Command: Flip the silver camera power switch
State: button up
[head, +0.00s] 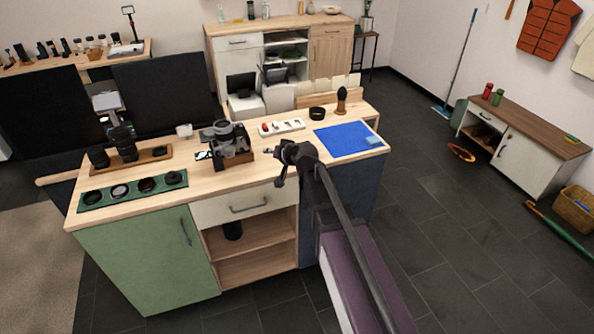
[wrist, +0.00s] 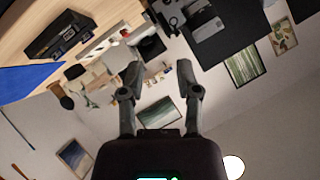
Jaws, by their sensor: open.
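A dark camera-like shape also shows at the top of the wrist view (wrist: 190,14), partly cut off. Its power switch is too small to make out. My gripper (head: 273,165) is open just right of the camera in the head view, over the front of the worktop and apart from the camera. In the wrist view, the two fingers of my gripper (wrist: 159,92) are spread with nothing between them.
A white strip with a red knob (head: 282,127), a black round container (head: 317,113), a brush (head: 341,100) and a blue mat (head: 348,138) lie to the right. A lens tray (head: 130,160) and green lens mat (head: 133,190) lie left. Bare worktop shows between.

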jog(key=s+d+f+n+g+h+p, duration=0.1)
jog(key=s+d+g+h+p, duration=0.1)
jog(key=s+d+g+p, duration=0.2)
jog(key=s+d, duration=0.3)
jog(key=s, duration=0.3)
jog(key=shift+f+g, duration=0.2)
jog(key=shift+g, duration=0.1)
jog(key=shift+o, duration=0.7)
jog(key=s+d+f+g+h, duration=0.1)
jog(key=s+d+g+h, duration=0.1)
jog(key=s+d, duration=0.3)
jog(key=s+d+f+g+h, duration=0.2)
jog(key=s+d, duration=0.4)
jog(key=s, duration=0.4)
jog(key=shift+s+d+f+m+g+h, duration=0.15)
jog(key=shift+f+m+g+h, duration=0.15)
jog(key=shift+g, duration=0.5)
jog(key=shift+s, duration=0.15)
